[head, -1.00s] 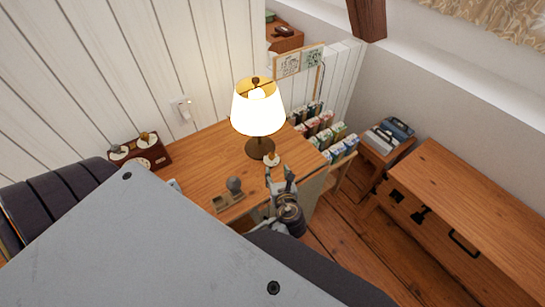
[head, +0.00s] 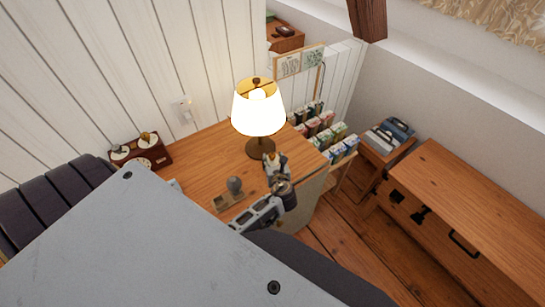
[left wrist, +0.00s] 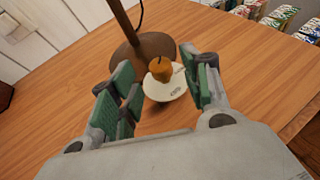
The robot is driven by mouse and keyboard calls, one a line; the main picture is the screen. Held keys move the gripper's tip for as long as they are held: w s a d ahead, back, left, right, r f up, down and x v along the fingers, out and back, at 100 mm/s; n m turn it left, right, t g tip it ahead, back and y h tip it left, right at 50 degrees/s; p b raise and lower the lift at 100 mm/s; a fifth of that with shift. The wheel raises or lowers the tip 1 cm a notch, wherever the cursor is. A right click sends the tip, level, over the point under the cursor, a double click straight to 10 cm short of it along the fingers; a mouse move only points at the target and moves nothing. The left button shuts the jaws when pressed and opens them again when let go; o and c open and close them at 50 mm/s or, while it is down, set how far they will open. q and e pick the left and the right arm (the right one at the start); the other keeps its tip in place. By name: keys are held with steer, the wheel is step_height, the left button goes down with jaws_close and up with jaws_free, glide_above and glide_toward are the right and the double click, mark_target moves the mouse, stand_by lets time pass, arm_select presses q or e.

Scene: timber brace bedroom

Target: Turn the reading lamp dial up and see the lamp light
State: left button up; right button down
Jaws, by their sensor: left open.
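The reading lamp (head: 258,112) stands on the wooden desk (head: 207,150) with its shade glowing bright. Its round brown base also shows in the left wrist view (left wrist: 146,52). The dial (left wrist: 160,69), a brass-coloured knob on a pale round plate (left wrist: 165,89), sits just in front of the lamp base. My left gripper (left wrist: 158,85) is open, its green-padded fingers on either side of the dial; whether they touch it I cannot tell. In the head view my left gripper (head: 274,166) covers most of the dial. My right gripper is in neither view.
A wooden block with a grey ball knob (head: 233,190) lies on the desk left of the gripper. A brown dial box (head: 141,151) stands at the desk's far left. A rack of small boxes (head: 325,132) stands beyond the right edge. A long wooden cabinet (head: 460,215) is at the right.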

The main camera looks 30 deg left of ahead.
mark_target(273, 155)
arm_select(q)
steer(key=shift+x, duration=1.6)
steer(key=c, duration=1)
steer(key=shift+n+g, duration=0.3)
steer(key=shift+w+d+n+g+y+p, duration=0.15)
steer(key=shift+n+g+y+p, duration=0.15)
steer(key=shift+n+g+y, duration=0.45)
steer(key=shift+w+d+n+g+y+p, duration=0.1)
steer(key=shift+n+g+y+p, duration=0.2)
steer(key=shift+n+g+y, duration=0.45)
steer(key=shift+w+n+g+y, duration=0.2)
steer(key=shift+n+g+y, duration=0.5)
steer(key=shift+n+g, duration=1.3)
